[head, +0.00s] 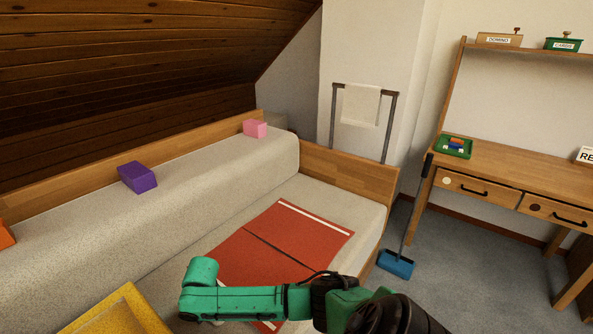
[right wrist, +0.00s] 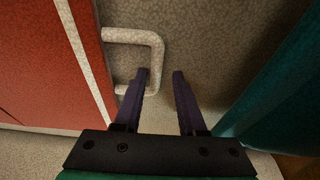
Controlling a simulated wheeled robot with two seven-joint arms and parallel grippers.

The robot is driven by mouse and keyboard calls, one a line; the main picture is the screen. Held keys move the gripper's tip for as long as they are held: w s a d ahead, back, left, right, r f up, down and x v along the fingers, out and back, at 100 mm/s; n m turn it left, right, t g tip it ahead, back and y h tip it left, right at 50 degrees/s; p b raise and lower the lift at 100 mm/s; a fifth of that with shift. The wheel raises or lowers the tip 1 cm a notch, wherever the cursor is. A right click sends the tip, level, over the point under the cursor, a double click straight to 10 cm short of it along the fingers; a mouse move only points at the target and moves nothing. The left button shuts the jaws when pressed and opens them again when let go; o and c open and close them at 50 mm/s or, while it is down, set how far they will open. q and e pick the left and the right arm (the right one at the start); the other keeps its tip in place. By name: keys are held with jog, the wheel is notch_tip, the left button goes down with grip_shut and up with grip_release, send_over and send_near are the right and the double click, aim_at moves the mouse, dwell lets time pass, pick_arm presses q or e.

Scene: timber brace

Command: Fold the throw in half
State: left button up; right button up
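The throw (head: 290,240) is red and lies flat on the bed, with a dark line across its middle and a white stripe at its far end. My right arm covers part of its near end in the head view. In the right wrist view the throw (right wrist: 30,60) is at left, with a white stripe and a pale handle loop (right wrist: 156,58) at its edge. My right gripper (right wrist: 162,74) is open, its fingertips at the loop's outer bar. The bar shows between the fingers, close to the left one; contact is unclear. My left gripper is not in view.
Purple (head: 138,177) and pink (head: 255,128) blocks sit on the bed's raised back ledge. A yellow frame (head: 115,312) stands at bottom left. The wooden footboard (head: 335,170) bounds the bed's far end. A desk (head: 510,175) and blue dustpan (head: 396,264) are at right.

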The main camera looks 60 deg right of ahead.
jog(key=shift+f, duration=0.1)
jog(key=shift+f, duration=0.4)
dwell(0.3)
jog(key=shift+r, duration=0.1)
dwell(0.5)
grip_shut()
dwell(0.4)
